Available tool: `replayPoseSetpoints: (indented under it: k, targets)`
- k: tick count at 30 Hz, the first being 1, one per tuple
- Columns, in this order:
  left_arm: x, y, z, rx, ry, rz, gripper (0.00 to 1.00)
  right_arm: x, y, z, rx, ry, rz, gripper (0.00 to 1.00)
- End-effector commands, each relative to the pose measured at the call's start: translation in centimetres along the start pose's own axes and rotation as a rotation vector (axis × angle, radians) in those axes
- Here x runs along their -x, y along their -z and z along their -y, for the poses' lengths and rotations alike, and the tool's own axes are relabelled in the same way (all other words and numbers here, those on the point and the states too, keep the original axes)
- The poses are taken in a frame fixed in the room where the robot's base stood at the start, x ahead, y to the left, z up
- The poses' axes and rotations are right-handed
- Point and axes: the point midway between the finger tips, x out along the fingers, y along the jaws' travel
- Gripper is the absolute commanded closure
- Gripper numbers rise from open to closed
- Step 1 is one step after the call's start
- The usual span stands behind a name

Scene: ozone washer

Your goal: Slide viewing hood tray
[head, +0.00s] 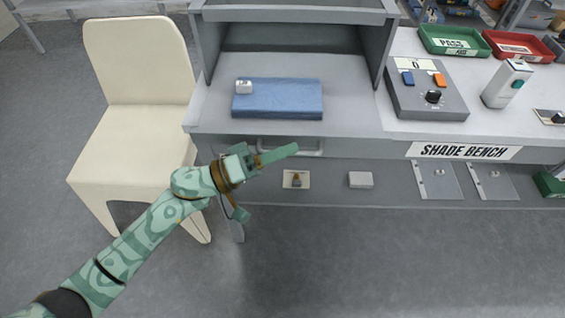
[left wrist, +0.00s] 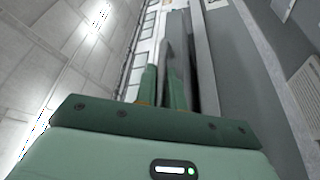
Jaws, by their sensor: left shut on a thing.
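The viewing hood (head: 292,15) is a grey box with an open front at the back of the bench. Its grey tray floor (head: 350,105) bears a folded blue cloth (head: 285,102) with a small white-and-silver item (head: 244,87) on its far left corner. A pale bar handle (head: 318,149) shows under the tray's front edge. My left gripper (head: 288,152) is at this handle, and its fingers cover the handle's left part. In the left wrist view its two green fingers (left wrist: 163,88) are shut on a grey bar, which appears to be the handle. My right gripper is not in view.
A cream chair (head: 135,75) stands close left of the bench. A grey control box (head: 425,92) and a white handheld device (head: 507,84) stand right of the hood. Green (head: 452,41) and red (head: 518,45) trays lie behind them. The floor in front is clear.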

Motion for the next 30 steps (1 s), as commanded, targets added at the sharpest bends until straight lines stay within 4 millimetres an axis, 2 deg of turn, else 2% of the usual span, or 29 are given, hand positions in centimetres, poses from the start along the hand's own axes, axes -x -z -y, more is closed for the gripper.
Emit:
replayPoseSetpoints:
  k: [3, 9, 18, 19, 20, 30]
  targets:
    - [-0.9, 2.3, 1.7, 0.000, 0.004, 0.000, 1.00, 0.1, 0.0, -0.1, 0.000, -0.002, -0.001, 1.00]
    - [-1.8, 4.3, 3.2, 0.001, 0.004, -0.001, 1.00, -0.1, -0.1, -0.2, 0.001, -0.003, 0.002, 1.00]
    - [-1.8, 4.5, 3.3, 0.001, 0.004, -0.002, 1.00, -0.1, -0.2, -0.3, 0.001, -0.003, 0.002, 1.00]
    - [-1.8, 4.5, 3.3, 0.001, 0.004, -0.002, 0.84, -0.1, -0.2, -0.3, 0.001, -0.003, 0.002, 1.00]
    - [-1.8, 4.5, 3.3, 0.001, 0.004, -0.002, 0.80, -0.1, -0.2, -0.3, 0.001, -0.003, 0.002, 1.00]
    - [-1.9, 4.5, 3.2, 0.000, 0.002, -0.001, 0.80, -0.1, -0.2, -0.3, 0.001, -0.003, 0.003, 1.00]
